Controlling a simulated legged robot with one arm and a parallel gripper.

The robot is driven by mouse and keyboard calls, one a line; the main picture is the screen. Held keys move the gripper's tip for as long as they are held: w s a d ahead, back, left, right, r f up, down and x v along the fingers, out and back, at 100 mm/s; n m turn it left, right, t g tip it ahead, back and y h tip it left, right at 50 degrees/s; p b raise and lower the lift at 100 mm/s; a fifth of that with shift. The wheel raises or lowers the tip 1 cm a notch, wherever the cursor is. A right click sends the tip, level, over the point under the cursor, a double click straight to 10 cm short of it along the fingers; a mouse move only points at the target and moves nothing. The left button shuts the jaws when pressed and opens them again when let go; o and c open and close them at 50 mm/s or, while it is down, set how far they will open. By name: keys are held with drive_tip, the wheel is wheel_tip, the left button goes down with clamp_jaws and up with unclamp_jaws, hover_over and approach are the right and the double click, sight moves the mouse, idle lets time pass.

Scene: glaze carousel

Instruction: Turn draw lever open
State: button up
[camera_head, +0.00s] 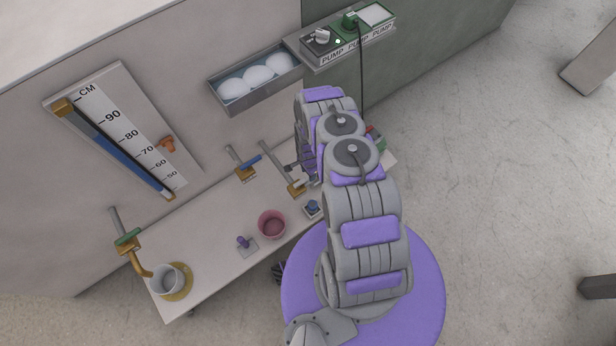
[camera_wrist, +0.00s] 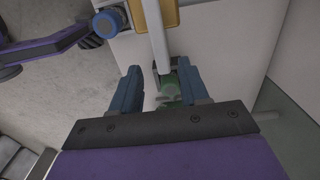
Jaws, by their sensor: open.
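Several brass taps with lever handles stand along the back of the bench. In the wrist view a pale grey bar (camera_wrist: 156,38) runs from a brass block (camera_wrist: 174,14) to the gap of my gripper (camera_wrist: 164,78). My gripper is open, with its fingers on either side of the gap. A green part (camera_wrist: 178,88) shows between the fingers; contact cannot be told.
The bench (camera_head: 207,262) holds a grey mug (camera_head: 167,279), a pink cup (camera_head: 272,224), a purple knob (camera_head: 242,242) and a blue knob (camera_head: 312,207). Behind are a level gauge (camera_head: 122,125), a tray of white domes (camera_head: 254,80) and a pump panel (camera_head: 346,42).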

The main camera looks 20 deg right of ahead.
sight(306, 178)
drive_tip(key=f, duration=0.1)
drive_tip(key=a+f, duration=0.1)
drive_tip(key=f, duration=0.1)
drive_tip(key=shift+a+b, duration=0.15)
drive_tip(key=shift+b, duration=0.2)
drive_tip(key=shift+a+f, duration=0.2)
drive_tip(key=shift+d, duration=0.55)
drive_tip(key=shift+c, duration=0.8)
drive_tip(key=shift+a, duration=0.4)
drive_tip(key=c, duration=0.6)
clamp_jaws()
drive_tip(key=shift+d, duration=0.2)
